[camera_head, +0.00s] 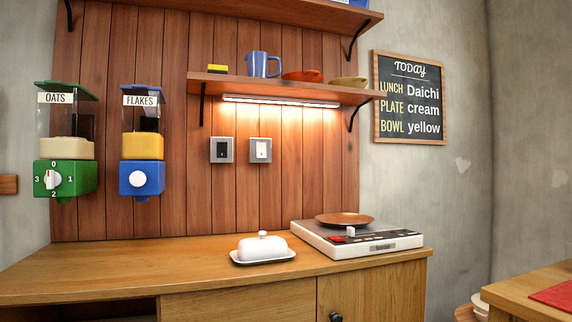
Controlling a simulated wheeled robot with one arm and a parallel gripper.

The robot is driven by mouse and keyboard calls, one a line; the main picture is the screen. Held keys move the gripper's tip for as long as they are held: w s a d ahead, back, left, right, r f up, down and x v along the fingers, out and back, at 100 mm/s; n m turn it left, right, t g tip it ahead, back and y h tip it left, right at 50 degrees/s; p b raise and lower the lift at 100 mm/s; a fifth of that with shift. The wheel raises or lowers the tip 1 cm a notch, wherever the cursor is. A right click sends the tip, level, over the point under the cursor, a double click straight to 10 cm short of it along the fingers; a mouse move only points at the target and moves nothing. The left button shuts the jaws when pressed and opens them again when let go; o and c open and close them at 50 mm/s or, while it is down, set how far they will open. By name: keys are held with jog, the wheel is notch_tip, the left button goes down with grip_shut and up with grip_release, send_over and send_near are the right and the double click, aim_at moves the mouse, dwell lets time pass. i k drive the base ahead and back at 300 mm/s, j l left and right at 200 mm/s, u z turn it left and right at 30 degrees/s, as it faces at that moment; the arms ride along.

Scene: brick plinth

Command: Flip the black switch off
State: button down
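Two wall switches in grey square frames are mounted side by side on the wooden panel under the shelf. The left one is the black switch (221,150), with a black rocker. Which way its rocker is tipped is too small to tell. The right one is a white switch (260,150). Nothing covers either switch. My gripper and arm do not show in the head view.
A lit strip light (280,101) glows under the lower shelf (220,80). A white butter dish (263,248) and a scale-like appliance (375,241) with a copper plate (344,219) stand on the counter (130,264). Oats (66,174) and flakes (142,175) dispensers hang left.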

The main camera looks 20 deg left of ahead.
aim_at(222, 148)
jog(key=i+j+z, duration=0.1)
jog(key=j, duration=0.35)
jog(key=i+j+z, duration=0.15)
jog(key=j, duration=0.35)
jog(key=j+z, duration=0.1)
jog(key=j, duration=0.35)
